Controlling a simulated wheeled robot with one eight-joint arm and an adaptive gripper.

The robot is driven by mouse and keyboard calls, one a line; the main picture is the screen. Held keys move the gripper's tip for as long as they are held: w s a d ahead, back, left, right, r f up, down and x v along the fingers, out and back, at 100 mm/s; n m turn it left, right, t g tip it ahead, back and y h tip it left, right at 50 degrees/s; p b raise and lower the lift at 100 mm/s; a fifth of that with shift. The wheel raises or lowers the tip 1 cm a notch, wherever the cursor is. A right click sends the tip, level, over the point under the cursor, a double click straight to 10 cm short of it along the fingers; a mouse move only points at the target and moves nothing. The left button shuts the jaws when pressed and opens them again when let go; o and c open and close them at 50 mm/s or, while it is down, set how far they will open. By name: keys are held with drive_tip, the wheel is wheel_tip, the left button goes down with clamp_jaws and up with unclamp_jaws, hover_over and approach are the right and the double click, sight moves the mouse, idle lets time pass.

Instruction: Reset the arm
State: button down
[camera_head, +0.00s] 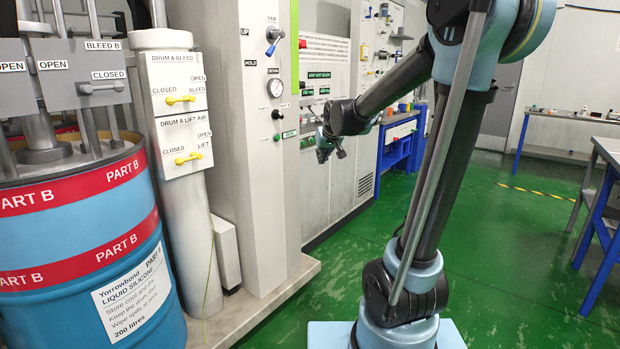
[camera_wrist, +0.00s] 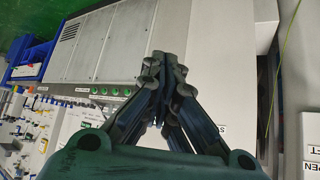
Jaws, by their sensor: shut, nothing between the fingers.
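My gripper (camera_head: 322,148) is at the end of my arm in the middle of the head view, in front of the white machine cabinet. In the wrist view my gripper (camera_wrist: 170,62) points up the picture with its fingertips together and nothing between them. It is apart from the cabinet panel (camera_wrist: 110,40) behind it. My arm stands on its base at the right of centre, with its upper part folded out to the left.
A blue PART B drum (camera_head: 80,240) stands at left. Yellow DRUM A valve handles (camera_head: 181,100) sit on a white column. A control column (camera_head: 262,130) has a gauge. A blue bench (camera_head: 398,140) stands behind my arm. Green floor (camera_head: 510,240) is open at right, beside a table (camera_head: 606,150).

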drive_tip(key=s+d+f+m+g, duration=0.1)
drive_tip(key=s+d+f, duration=0.4)
drive_tip(key=s, duration=0.7)
drive_tip(key=s+d+f+m+g+h, duration=0.1)
drive_tip(key=s+d+f+g, duration=0.2)
drive_tip(key=s, duration=1)
drive_tip(key=s+d+f+m+g+h, duration=0.1)
drive_tip(key=s+d+f+g, duration=0.1)
drive_tip(key=s+d+f, duration=0.5)
drive_tip(key=s+f, duration=0.2)
drive_tip(key=s, duration=0.4)
drive_tip(key=shift+d, duration=0.15)
drive_tip(key=shift+w+f, duration=0.25)
drive_tip(key=shift+w, duration=0.25)
